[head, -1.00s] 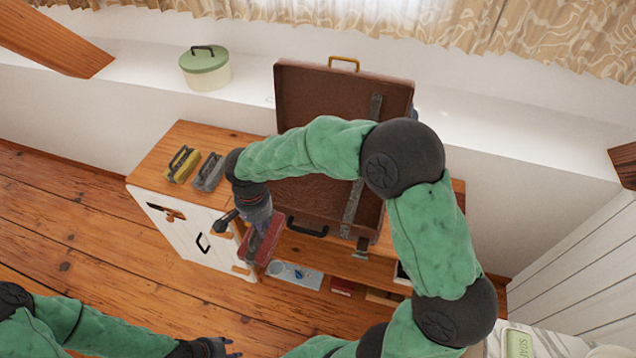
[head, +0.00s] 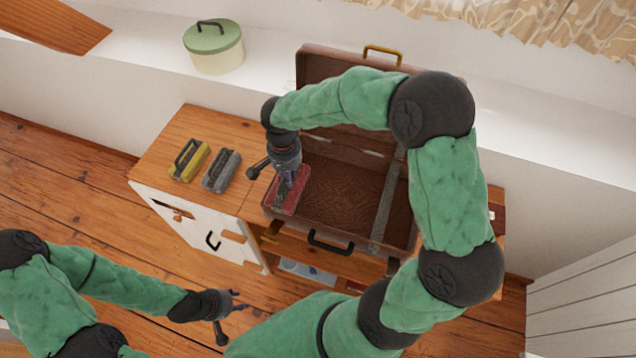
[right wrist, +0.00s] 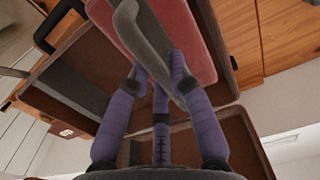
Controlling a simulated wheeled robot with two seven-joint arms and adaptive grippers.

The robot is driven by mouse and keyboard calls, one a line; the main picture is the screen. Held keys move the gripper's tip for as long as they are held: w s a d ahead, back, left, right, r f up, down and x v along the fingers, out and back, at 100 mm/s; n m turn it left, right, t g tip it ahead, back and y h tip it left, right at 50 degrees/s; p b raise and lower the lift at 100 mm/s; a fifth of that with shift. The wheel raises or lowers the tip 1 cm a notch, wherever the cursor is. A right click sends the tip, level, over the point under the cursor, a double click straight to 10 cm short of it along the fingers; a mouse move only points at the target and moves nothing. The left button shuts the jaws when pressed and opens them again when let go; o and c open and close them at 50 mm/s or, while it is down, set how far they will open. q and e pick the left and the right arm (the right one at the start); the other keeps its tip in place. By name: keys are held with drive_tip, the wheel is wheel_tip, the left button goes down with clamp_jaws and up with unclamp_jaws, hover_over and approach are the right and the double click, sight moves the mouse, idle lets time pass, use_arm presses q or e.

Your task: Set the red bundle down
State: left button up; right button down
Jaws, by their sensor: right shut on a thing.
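The red bundle (head: 288,196) is in my right gripper (head: 288,180), at the left front corner of the open brown suitcase (head: 262,208). The gripper is shut on the bundle's grey handle (right wrist: 143,38). The bundle (right wrist: 188,28) looks low, within the suitcase's outline; I cannot tell whether it touches the floor of the case. My left gripper (head: 240,300) is empty, with its fingers apart, over the wooden floor in front of the cabinet.
A yellow bundle (head: 189,161) and a grey bundle (head: 222,171) lie on the cabinet top (head: 190,125) left of the suitcase. The suitcase lid stands up at the back. A green-lidded tin (head: 215,50) stands on the ledge behind. The case's middle is clear.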

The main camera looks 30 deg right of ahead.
drive_tip(key=d+f+b, duration=0.1)
drive_tip(key=d+f, duration=0.1)
drive_tip(key=f, duration=0.1)
drive_tip(key=d+f+b, duration=0.1)
drive_tip(key=d+f, duration=0.2)
drive_tip(key=f, duration=0.1)
drive_tip(key=d+f, duration=0.3)
drive_tip(key=shift+w+f+b, duration=0.2)
drive_tip(key=shift+b, duration=0.2)
drive_tip(key=shift+f, duration=0.15)
drive_tip(key=c, duration=1.1)
unclamp_jaws()
drive_tip(key=shift+s, duration=0.1)
